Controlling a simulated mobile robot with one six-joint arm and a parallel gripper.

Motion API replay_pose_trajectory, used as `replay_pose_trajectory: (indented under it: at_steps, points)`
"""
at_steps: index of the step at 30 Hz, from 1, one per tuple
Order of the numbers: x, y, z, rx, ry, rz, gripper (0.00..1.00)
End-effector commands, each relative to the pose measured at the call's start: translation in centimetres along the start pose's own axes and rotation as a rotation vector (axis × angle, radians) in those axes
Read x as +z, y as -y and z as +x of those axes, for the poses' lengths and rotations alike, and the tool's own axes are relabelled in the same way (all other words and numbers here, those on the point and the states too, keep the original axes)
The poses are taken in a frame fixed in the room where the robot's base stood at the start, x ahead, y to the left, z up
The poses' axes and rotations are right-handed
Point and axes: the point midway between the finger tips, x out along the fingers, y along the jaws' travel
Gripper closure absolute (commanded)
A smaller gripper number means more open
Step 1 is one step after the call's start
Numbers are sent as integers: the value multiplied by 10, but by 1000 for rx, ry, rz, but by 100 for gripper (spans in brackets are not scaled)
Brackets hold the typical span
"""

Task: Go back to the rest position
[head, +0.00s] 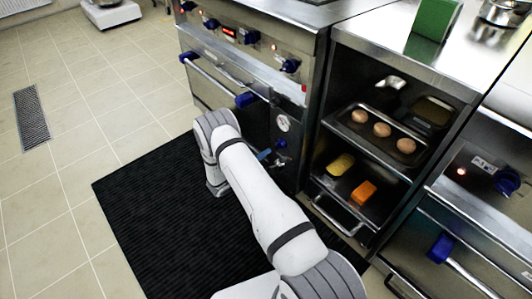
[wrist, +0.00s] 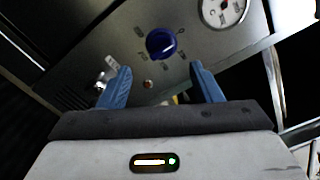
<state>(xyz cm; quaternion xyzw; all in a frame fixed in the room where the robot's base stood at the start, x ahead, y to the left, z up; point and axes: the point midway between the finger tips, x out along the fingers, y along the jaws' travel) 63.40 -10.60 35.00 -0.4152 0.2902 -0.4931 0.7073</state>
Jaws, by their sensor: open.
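My gripper (wrist: 160,88) shows in the wrist view with its two blue fingers spread apart and nothing between them. Beyond the fingers is a steel panel with a blue knob (wrist: 161,43) and a round white dial (wrist: 222,10). In the head view my white arm reaches over the black mat to the front of the stove (head: 245,72). My gripper (head: 270,157) is partly hidden there, close to the stove's lower panel, below the dial (head: 283,123). I cannot tell from these views whether the fingers touch the panel.
Right of my arm, an open steel cabinet holds a tray (head: 345,127) with several round brown items. Below are a yellow sponge (head: 341,164) and an orange block (head: 363,193). A green box (head: 435,18) stands on the counter.

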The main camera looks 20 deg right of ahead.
Motion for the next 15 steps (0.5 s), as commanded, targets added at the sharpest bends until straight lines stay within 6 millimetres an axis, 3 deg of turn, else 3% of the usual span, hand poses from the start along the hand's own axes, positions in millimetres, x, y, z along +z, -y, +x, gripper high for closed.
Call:
replay_pose_trajectory:
  at_steps: [12,15]
  points:
    - [0,0,0,-1,-1,0,42]
    - [6,12,2,-3,-18,23,42]
